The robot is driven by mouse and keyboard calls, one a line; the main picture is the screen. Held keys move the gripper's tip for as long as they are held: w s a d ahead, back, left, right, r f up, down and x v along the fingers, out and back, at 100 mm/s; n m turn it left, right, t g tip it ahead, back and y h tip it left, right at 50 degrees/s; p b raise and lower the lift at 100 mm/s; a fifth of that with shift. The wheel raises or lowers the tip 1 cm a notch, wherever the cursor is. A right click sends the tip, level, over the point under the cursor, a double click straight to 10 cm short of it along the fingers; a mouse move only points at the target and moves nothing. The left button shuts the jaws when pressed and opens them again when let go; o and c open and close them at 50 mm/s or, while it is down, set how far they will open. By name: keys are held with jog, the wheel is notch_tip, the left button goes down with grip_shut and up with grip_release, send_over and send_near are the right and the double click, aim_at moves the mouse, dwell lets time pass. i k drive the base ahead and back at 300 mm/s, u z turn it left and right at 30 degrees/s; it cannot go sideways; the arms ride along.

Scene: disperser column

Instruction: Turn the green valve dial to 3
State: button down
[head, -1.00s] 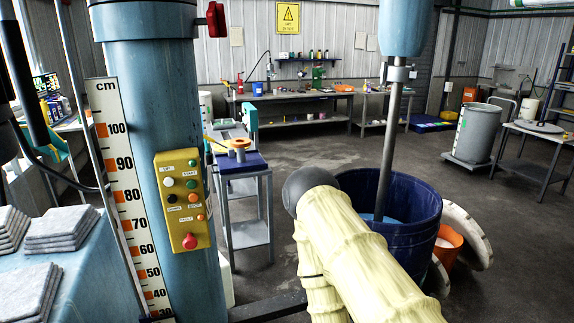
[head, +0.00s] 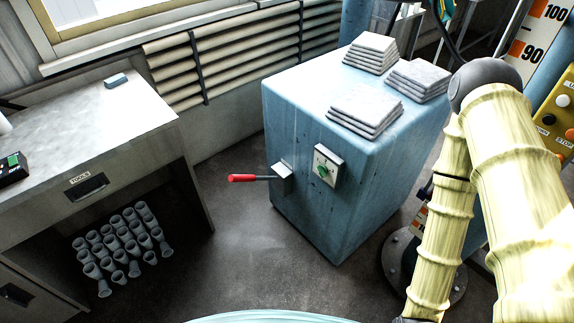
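A small green dial (head: 323,171) sits on a pale square plate (head: 329,166) on the front face of a blue cabinet (head: 300,130), near the middle of the head view. The markings on the plate are too small to read, so I cannot tell its setting. A lever with a red handle (head: 242,178) sticks out to the left from a grey box just left of the plate. My arm, in a yellowish sleeve, fills the right side. My gripper is not in the picture.
Stacks of grey cloths (head: 366,113) lie on the cabinet top. A grey workbench (head: 90,130) stands at left, with several grey cups (head: 125,240) beneath it. A yellow button box (head: 556,115) and scale are at right. The floor before the cabinet is open.

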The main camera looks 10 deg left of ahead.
aim_at(322, 170)
jog(key=z, duration=2)
jog(key=k, duration=1.5)
jog(key=u, duration=1.85)
jog(key=i, duration=0.5)
